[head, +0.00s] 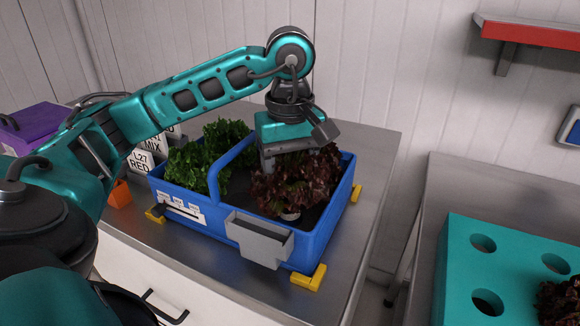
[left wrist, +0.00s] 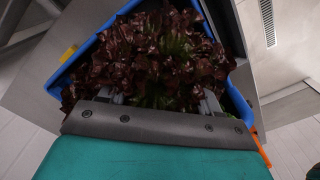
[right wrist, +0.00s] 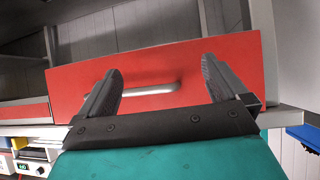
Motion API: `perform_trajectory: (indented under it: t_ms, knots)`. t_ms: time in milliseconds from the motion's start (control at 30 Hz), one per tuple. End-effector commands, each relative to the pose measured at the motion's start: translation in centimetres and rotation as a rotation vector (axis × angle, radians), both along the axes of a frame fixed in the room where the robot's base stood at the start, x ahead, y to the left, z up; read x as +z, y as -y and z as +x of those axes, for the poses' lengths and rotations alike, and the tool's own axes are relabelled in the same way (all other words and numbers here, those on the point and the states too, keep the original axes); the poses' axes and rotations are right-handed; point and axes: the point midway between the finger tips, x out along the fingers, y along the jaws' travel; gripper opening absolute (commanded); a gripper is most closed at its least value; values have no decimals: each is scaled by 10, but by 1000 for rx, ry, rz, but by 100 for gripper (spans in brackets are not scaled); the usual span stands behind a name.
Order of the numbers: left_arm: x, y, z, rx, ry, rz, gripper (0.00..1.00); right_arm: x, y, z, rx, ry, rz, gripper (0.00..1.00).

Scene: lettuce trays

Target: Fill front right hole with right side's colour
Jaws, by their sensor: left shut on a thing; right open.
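The blue crate (head: 330,222) stands on the metal table with a divider. Green lettuce (head: 205,155) fills its left side and dark red lettuce (head: 300,185) its right side. My left gripper (head: 290,160) points down into the right side, shut on a red lettuce; leaves hide the fingertips. The red leaves also fill the left wrist view (left wrist: 150,50). The teal tray (head: 455,262) at the lower right shows several round holes. A dark red plant (head: 560,300) sits at the picture's right edge. My right gripper (right wrist: 160,75) is open and empty, facing a red panel with a metal handle.
White label cards (head: 143,160) and an orange item (head: 120,194) stand left of the crate. A grey box (head: 258,240) hangs on the crate's front. A gap separates the two tables. A red-edged shelf (head: 530,32) is on the wall.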

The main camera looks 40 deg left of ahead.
Motion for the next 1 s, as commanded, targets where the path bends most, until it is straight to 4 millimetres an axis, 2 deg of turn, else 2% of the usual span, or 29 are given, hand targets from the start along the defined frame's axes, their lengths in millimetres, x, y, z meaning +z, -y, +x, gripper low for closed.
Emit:
perform_trajectory:
  t_ms: [33,100,267,700,1000]
  knots:
    - [-11,0,0,0,0,0,30,-10,0,0,0,0,0,100]
    - [-17,0,0,0,1,0,30,-16,0,0,0,0,0,100]
    - [-23,0,0,0,1,0,30,-21,0,0,0,-1,0,100]
    - [-1,0,0,0,1,0,30,-4,0,0,1,-1,0,100]
    - [-1,0,0,0,1,0,30,-5,0,0,1,0,1,100]
